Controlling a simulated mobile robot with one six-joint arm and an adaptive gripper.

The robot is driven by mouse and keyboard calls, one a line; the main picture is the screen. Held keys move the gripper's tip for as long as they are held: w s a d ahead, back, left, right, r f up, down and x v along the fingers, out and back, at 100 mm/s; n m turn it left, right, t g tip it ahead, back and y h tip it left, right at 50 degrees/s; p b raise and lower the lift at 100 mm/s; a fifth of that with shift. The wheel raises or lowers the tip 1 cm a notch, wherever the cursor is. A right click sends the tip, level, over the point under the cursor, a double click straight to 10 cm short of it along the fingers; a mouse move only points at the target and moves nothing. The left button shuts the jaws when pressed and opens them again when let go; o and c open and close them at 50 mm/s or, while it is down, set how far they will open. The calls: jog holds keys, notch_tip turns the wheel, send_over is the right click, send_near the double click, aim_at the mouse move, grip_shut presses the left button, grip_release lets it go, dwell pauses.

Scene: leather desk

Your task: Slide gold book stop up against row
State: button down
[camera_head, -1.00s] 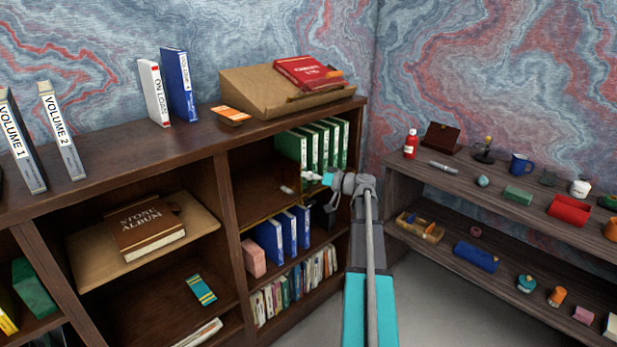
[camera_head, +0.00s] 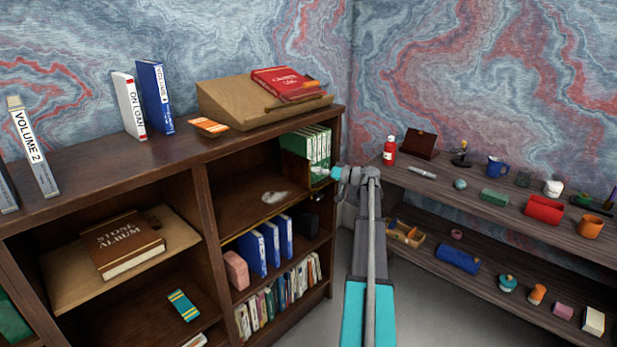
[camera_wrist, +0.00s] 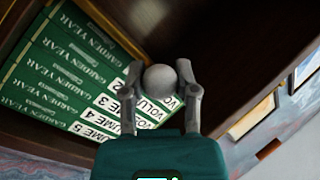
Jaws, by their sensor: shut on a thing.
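A row of green books (camera_head: 318,146) stands upright at the right end of the upper shelf. In the wrist view, their white-lettered spines (camera_wrist: 75,75) appear tilted. My gripper (camera_head: 333,174) is at the front of this row, near its lower right. In the wrist view, my gripper (camera_wrist: 160,85) has its fingers closed around a grey round knob (camera_wrist: 160,79), in front of the spines. A brownish upright piece (camera_head: 296,168) shows low at the row's left side; I cannot tell whether it is the gold book stop. What the knob is fixed to is hidden.
The shelf left of the green row is mostly bare, with a pale patch (camera_head: 275,197) on it. Blue books (camera_head: 270,245) stand on the shelf below. The bookcase's right side panel (camera_head: 337,150) is close to my gripper. A low side shelf (camera_head: 450,190) with small objects stands at right.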

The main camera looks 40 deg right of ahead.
jog(key=shift+d, duration=0.1)
jog(key=shift+c, duration=1.8)
grip_release()
jog(key=v, duration=1.2)
